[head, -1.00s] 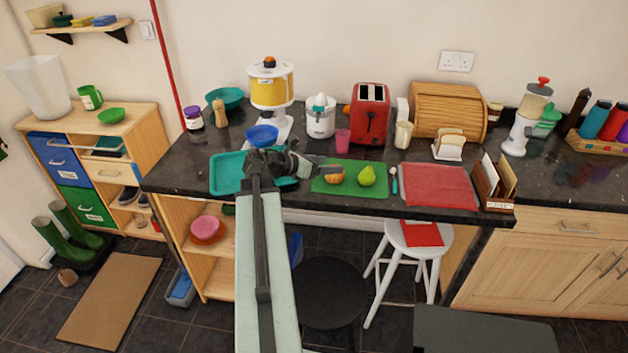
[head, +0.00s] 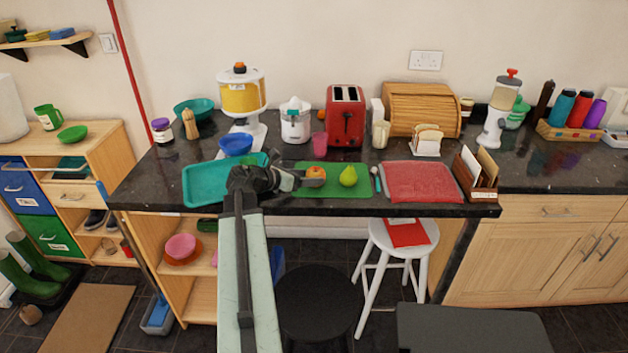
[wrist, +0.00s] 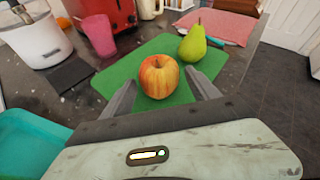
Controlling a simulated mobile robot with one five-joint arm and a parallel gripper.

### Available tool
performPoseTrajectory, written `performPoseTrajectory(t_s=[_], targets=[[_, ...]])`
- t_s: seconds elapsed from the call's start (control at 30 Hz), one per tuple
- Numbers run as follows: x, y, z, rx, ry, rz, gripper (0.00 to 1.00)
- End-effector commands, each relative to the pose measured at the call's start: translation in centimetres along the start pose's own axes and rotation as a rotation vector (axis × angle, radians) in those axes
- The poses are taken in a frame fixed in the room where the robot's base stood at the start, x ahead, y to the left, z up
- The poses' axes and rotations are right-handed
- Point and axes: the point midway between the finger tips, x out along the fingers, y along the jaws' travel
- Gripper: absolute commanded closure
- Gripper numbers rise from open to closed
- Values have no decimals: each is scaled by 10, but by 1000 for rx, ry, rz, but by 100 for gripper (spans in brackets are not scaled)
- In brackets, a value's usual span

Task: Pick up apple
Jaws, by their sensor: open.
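The red and yellow apple (head: 316,172) sits on a green mat (head: 346,192) on the dark counter. In the wrist view the apple (wrist: 159,76) stands just beyond and between the two spread fingertips of my gripper (wrist: 163,92). My gripper is open and holds nothing. In the head view my gripper (head: 312,180) is at the left part of the mat, close to the apple and partly in front of it. I cannot tell whether a finger touches the apple.
A green pear (head: 348,176) stands on the mat right of the apple. A teal tray (head: 205,186) lies to the left. A pink cup (head: 319,140) and red toaster (head: 346,116) stand behind. A teal spoon (head: 376,178) and red cloth (head: 423,182) lie to the right.

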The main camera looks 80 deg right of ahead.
Motion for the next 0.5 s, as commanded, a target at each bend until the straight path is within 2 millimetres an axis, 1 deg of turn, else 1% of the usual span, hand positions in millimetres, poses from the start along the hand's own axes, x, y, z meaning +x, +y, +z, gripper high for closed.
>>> performPoseTrajectory(t_s=[0.03, 0.13, 0.2, 0.37, 0.4, 0.47, 0.5], targets=[[12, 3, -3, 1, 0, -1, 30], [29, 3, -3, 1, 0, -1, 30], [34, 3, -1, 0, -1, 1, 30], [33, 2, 0, -1, -1, 2, 30], [32, 2, 0, -1, -1, 2, 36], [32, 2, 0, -1, -1, 2, 53], [32, 2, 0, -1, -1, 2, 64]])
